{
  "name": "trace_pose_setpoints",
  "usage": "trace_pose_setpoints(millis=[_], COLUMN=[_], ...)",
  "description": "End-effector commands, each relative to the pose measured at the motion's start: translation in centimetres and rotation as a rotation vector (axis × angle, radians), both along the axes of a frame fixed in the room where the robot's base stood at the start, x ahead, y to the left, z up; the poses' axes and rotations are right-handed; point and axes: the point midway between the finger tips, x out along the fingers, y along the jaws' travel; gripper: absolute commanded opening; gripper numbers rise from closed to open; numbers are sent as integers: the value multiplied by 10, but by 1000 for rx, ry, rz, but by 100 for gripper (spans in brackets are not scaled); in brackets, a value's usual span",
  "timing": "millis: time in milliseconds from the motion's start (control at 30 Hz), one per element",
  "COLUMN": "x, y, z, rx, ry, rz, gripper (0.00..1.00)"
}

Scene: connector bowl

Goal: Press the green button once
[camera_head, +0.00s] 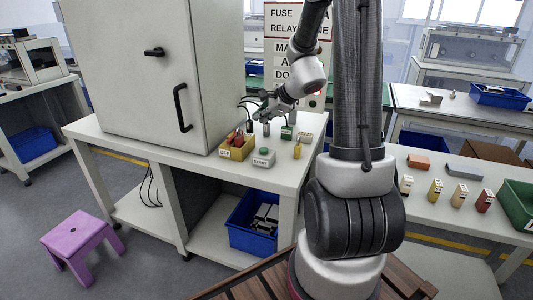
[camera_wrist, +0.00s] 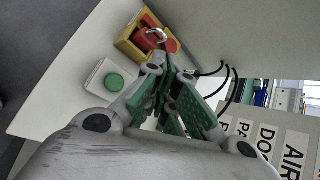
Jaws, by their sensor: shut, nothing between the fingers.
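The green button (camera_head: 264,150) is a round cap on a small white box (camera_head: 264,161) labelled START, near the front edge of the white bench. In the wrist view the green button (camera_wrist: 114,82) is left of the fingers and uncovered. My gripper (camera_head: 263,116) is above the bench, behind and apart from the button. In the wrist view my gripper (camera_wrist: 167,78) has its green-padded fingers together, with nothing visible held.
A yellow item (camera_head: 297,150) stands to the right. Black cables (camera_wrist: 225,80) hang near the fingers.

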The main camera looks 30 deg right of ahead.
Motion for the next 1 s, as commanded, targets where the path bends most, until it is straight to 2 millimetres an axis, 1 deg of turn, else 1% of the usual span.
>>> trace_pose_setpoints(millis=[333, 467, 567, 800, 1000], x=[-1, -1, -2, -2, -2], y=[1, 1, 1, 1, 1], z=[-1, -6, -16, -51, -74], rx=[5, 6, 7, 7, 6], ry=[4, 5, 7, 9, 6], rz=[-3, -1, -3, -2, -1], gripper=[0, 0, 0, 0, 0])
